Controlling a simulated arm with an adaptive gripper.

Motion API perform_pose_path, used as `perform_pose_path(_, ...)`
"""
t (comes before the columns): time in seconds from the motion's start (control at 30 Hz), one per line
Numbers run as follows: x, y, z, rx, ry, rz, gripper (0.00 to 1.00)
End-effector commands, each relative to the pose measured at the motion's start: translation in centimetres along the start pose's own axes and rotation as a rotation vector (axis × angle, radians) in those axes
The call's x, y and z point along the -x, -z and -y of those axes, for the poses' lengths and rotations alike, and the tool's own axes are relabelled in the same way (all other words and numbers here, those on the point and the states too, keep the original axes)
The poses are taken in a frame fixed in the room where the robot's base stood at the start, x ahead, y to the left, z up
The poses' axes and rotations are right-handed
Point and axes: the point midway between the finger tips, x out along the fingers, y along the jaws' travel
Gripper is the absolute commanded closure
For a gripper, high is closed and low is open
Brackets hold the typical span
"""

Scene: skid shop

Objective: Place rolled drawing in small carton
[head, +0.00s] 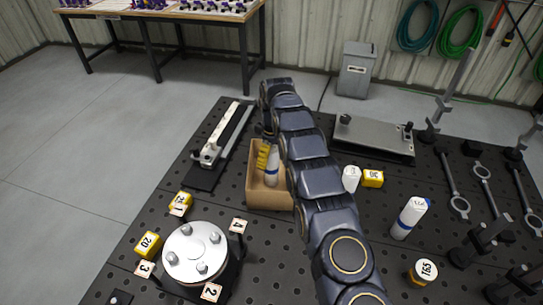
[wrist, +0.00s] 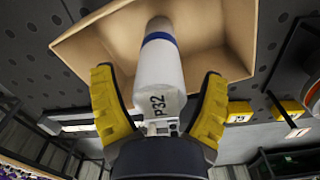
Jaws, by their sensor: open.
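A white rolled drawing (head: 272,168) with a blue band sits within the opening of the small brown carton (head: 269,198) in the head view. In the wrist view the roll (wrist: 158,75), marked P32, runs from between my fingers into the carton (wrist: 225,62). My gripper (wrist: 158,90) is open, with one yellow finger on each side of the roll and visible gaps. In the head view my arm covers the carton's right side and part of my gripper (head: 263,156). Whether the roll touches the carton floor is hidden.
A second white roll with a blue band (head: 409,218) stands on the dark perforated table right of my arm. A round metal fixture (head: 195,252) is front left; a long clamp rail (head: 222,140) lies left of the carton.

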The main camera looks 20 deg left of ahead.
Motion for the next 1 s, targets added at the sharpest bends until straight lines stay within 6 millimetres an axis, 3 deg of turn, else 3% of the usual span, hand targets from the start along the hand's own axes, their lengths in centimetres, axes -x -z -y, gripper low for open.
perform_pose_path(0.3,7.0,0.0,-0.2,-0.002,-0.007,-0.007,0.25)
perform_pose_path(0.47,9.4,0.1,-0.1,-0.001,-0.004,-0.005,0.25)
perform_pose_path(1.0,11.5,-0.1,0.0,-0.001,-0.002,-0.001,0.25)
